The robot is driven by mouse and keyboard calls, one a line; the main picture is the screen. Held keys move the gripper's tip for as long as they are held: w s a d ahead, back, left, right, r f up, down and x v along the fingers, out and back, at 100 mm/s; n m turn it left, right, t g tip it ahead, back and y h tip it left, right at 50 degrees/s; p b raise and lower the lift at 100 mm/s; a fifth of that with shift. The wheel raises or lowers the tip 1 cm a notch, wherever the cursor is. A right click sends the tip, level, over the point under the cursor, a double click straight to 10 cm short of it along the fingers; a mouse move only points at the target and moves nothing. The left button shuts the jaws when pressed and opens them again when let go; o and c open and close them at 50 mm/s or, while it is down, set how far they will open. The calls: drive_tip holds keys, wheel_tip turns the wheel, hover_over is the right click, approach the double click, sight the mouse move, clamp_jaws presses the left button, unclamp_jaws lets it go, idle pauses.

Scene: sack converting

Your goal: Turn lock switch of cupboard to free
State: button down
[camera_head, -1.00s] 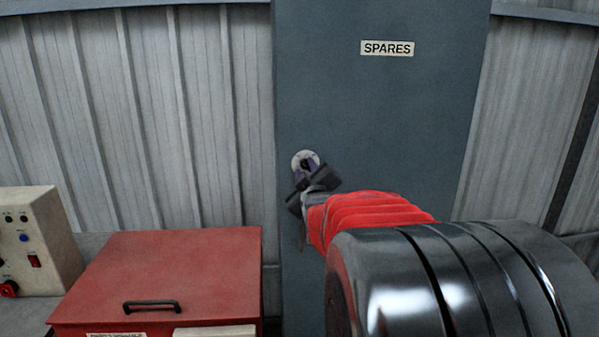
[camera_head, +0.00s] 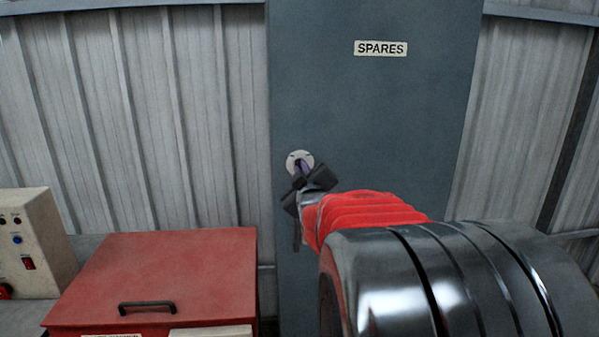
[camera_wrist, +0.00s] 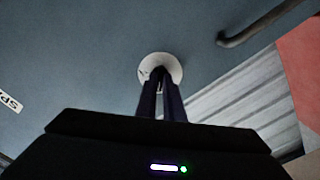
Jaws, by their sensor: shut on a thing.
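The cupboard (camera_head: 370,110) is a tall blue-grey door with a SPARES label. Its lock switch (camera_head: 292,158) is a pale round plate near the door's left edge, and it also shows in the wrist view (camera_wrist: 147,63). My gripper (camera_head: 301,172) reaches it from the lower right. In the wrist view my two dark fingers (camera_wrist: 161,78) are close together at the plate's middle, shut on the switch's knob. The fingers hide most of the knob, so I cannot read its position or any marks.
A grey bar handle (camera_wrist: 265,24) is on the door below the lock, partly hidden behind my gripper in the head view. A red lidded box (camera_head: 160,270) and a beige control box (camera_head: 35,243) stand at the lower left. Corrugated wall flanks the cupboard.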

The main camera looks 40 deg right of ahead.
drive_tip(key=shift+f, duration=0.3)
drive_tip(key=m, duration=1.7)
drive_tip(key=shift+w+a+f, duration=0.1)
drive_tip(key=shift+f, duration=0.1)
drive_tip(key=shift+m, duration=0.3)
drive_tip(key=c, duration=2.1)
unclamp_jaws()
drive_tip(key=shift+o, duration=1.2)
drive_tip(key=shift+r, duration=0.25)
